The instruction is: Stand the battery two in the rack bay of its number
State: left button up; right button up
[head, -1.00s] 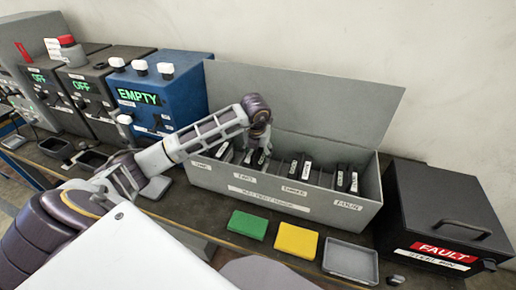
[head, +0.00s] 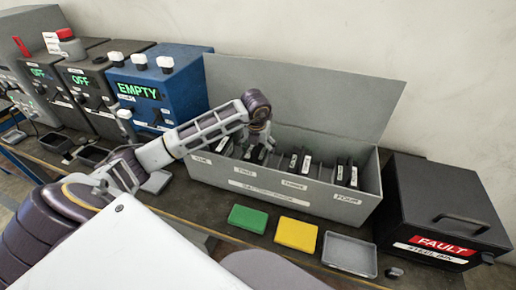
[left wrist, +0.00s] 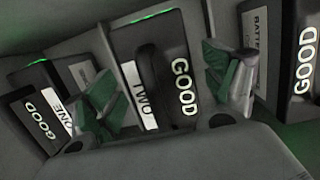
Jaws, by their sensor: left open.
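The battery two (left wrist: 155,72), dark with white TWO and GOOD labels and a green-lit edge, stands in the grey rack (head: 265,192). In the left wrist view it lies between the two spread fingers of my left gripper (left wrist: 165,88); I cannot tell whether they touch it. In the head view my left gripper (head: 258,140) reaches down into the rack behind the TWO label (head: 243,168) and largely hides this battery. My right gripper is not in view.
A battery marked ONE (left wrist: 38,112) stands to the left, and another GOOD battery (left wrist: 300,50) to the right. The rack lid (head: 310,95) stands open behind. A green block (head: 248,218), yellow block (head: 296,234) and grey tray (head: 350,254) lie in front; a black FAULT bin (head: 440,205) stands right.

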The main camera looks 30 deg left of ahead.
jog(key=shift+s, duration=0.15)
pick_arm(q)
jog(key=shift+r, duration=0.7)
jog(key=v, duration=1)
jog(key=shift+s+r, duration=0.1)
jog(key=shift+r, duration=0.3)
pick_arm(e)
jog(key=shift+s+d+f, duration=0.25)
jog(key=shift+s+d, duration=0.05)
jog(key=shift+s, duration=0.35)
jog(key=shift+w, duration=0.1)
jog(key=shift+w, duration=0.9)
